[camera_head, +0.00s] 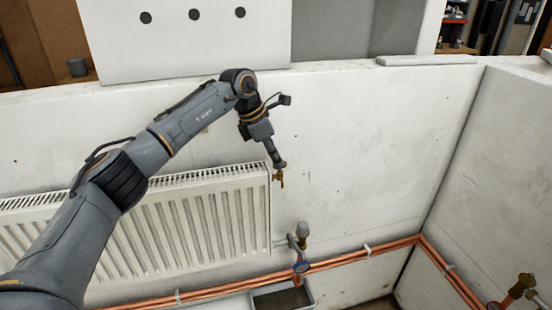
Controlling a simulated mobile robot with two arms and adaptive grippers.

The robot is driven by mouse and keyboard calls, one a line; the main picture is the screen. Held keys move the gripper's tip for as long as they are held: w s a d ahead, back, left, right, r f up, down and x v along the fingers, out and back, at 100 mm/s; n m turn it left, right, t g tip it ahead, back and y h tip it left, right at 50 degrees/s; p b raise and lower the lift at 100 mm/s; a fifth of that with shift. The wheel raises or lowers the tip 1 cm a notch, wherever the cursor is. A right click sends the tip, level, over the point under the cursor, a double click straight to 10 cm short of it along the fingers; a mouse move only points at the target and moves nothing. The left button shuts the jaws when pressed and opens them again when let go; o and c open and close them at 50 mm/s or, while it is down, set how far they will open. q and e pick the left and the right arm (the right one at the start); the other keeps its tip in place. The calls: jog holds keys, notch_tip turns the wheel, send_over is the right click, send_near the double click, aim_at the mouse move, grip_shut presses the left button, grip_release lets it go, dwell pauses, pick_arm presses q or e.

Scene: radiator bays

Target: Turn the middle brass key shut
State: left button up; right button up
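A small brass key (279,177) shows at the upper right end of the white radiator (190,225). My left arm reaches in from the left, over the radiator. My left gripper (278,164) points down at the key, its tip right above or against it. It is too small to tell whether the fingers are around the key or touching it. How far the key is turned is also too small to see. My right gripper is out of view.
A valve with a grey-brown head (302,229) stands at the radiator's lower right, above copper pipes (350,257). A dark tray (282,299) lies below. Another brass valve (522,283) is at the lower right. The wall right of the radiator is clear.

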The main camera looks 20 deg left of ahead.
pick_arm(q)
jog(key=shift+r, duration=0.1)
jog(key=v, duration=1.2)
jog(key=shift+w, duration=0.1)
